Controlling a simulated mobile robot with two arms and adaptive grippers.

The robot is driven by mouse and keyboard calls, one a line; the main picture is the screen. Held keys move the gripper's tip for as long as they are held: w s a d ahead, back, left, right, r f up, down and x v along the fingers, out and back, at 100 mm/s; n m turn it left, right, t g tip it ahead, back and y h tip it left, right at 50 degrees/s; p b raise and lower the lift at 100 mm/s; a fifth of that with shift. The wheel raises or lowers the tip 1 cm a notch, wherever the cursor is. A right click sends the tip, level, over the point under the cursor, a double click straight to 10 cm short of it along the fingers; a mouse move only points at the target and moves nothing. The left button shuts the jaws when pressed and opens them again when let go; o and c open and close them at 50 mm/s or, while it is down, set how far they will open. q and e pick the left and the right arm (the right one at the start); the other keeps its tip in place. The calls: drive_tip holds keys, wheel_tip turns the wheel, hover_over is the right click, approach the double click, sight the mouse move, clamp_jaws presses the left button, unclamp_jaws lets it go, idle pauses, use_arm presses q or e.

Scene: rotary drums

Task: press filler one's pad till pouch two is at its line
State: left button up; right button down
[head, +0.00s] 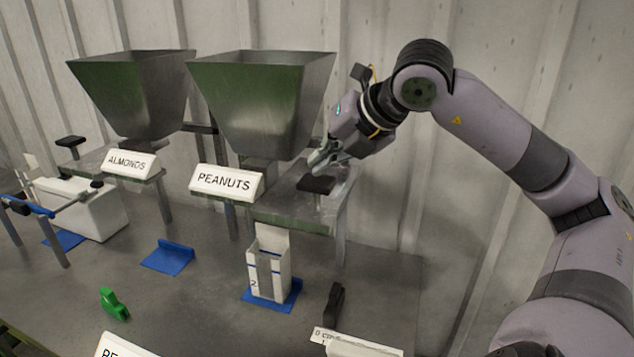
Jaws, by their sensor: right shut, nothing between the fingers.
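Pouch two (254,278), white with a "2" on its front and a blue line near its top, stands upright on a blue base under the peanuts filler (262,95). Its fill level is too small to tell. A black pad (316,184) sits on the metal shelf right of the peanuts filler's outlet. No number shows on the fillers. My right gripper (318,166) is shut and empty, just above this pad; I cannot tell if it touches. My left gripper is not in view.
The almonds filler (130,90) stands to the left, with another black pad (70,141). A white box (85,210), an empty blue base (168,257), a green clip-like object (113,304) and a dark upright object (334,303) stand on the grey table.

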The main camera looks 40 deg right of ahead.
sight(319, 178)
drive_tip(key=shift+f+b, duration=1.85)
idle(1.6)
drive_tip(key=shift+r, duration=0.15)
drive_tip(key=shift+r+p, duration=1.95)
drive_tip(key=shift+r, duration=0.05)
wheel_tip(319, 178, up, 5)
drive_tip(key=p, duration=0.4)
drive_tip(key=shift+p, duration=0.35)
drive_tip(key=shift+f, duration=0.1)
